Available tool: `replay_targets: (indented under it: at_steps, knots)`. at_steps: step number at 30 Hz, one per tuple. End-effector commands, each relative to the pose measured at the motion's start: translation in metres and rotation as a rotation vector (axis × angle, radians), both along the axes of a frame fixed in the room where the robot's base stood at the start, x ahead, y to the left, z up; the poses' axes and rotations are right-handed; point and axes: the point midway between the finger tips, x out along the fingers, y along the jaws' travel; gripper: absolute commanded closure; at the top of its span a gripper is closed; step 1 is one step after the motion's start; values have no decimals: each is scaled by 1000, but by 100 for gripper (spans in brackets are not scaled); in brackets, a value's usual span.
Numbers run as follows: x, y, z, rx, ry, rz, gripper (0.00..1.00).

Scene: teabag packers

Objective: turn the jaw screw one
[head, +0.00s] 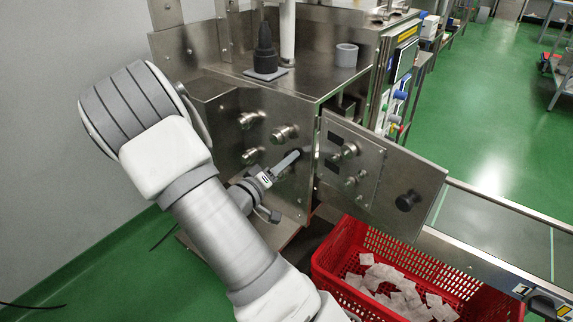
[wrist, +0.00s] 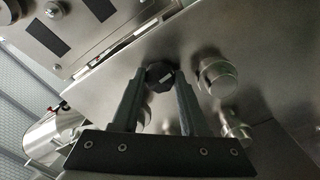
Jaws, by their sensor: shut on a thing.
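The jaw screw is a black knob with a small white mark (wrist: 161,77), seen in the wrist view on the steel machine face. My gripper (wrist: 160,84) has a finger on each side of the knob and is shut on it. In the head view my gripper (head: 290,160) reaches to the machine's front panel (head: 240,160) beside the open door. The knob is mostly hidden there behind the fingers.
Several round steel knobs (head: 285,132) stick out of the panel near my gripper. The open door (head: 385,180) stands to the right with a black knob (head: 407,201). A red crate (head: 335,275) with teabags sits below it. A black bottle (head: 265,50) stands on top.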

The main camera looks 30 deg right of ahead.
Motion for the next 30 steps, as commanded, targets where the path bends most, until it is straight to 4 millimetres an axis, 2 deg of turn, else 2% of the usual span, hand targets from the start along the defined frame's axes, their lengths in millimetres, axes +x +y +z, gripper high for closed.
replay_targets:
  at_steps: [8, 9, 14, 24, 28, 30]
  knots:
    - [0, 1, 0, 2, 1, 3, 100]
    - [0, 1, 0, 2, 1, 3, 55]
    - [0, 1, 0, 1, 1, 1, 26]
    - [-1, 3, 0, 0, 1, 1, 26]
    - [-4, 16, 1, 1, 1, 3, 26]
    - [-9, 29, 2, 1, 4, 5, 26]
